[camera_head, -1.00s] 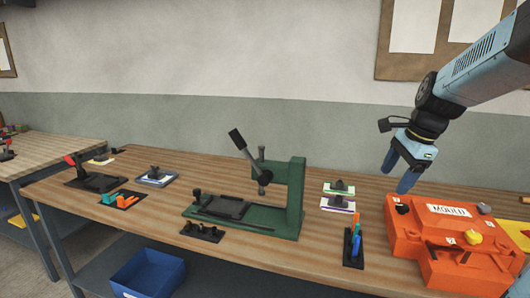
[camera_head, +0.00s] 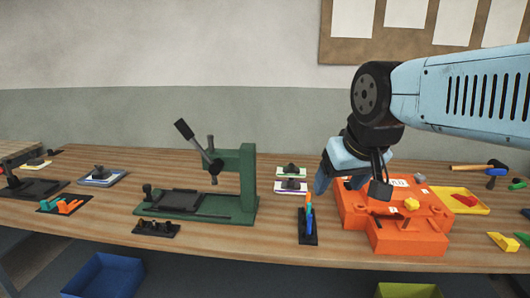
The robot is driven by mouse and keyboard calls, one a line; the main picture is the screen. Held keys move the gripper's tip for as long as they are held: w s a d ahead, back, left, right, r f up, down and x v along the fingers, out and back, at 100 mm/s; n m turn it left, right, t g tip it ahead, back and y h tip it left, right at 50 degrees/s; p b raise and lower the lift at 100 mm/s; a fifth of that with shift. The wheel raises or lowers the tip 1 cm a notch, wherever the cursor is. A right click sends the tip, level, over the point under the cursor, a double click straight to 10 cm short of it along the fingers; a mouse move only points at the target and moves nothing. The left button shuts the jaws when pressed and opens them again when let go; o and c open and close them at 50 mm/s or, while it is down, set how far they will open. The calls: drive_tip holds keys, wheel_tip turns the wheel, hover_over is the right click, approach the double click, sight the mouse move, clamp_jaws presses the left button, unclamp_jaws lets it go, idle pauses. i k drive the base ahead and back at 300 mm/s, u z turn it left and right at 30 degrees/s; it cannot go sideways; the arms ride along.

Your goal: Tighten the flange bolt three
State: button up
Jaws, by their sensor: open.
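An orange mould (camera_head: 395,222) with a white label sits on the right half of the bench. A yellow knob (camera_head: 411,204) stands on its top, and a small grey fitting (camera_head: 419,178) shows at its back edge. I cannot tell which part is flange bolt three. My gripper (camera_head: 338,184) has light blue fingers, is open and looks empty. It points down over the mould's back left corner, and I cannot tell if it touches. My gripper and its dark hanging part hide some of the mould's top and label.
A green press (camera_head: 240,185) stands left of the mould. A black rack with blue and orange tools (camera_head: 308,225) stands just left of it. A yellow tray (camera_head: 470,202), a hammer (camera_head: 478,168) and a yellow block (camera_head: 502,242) lie to the right. Bare wood lies between press and rack.

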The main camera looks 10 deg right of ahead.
sight(419, 178)
drive_tip(key=u, duration=2.05)
drive_tip(key=i, duration=0.05)
drive_tip(key=z, duration=3.3)
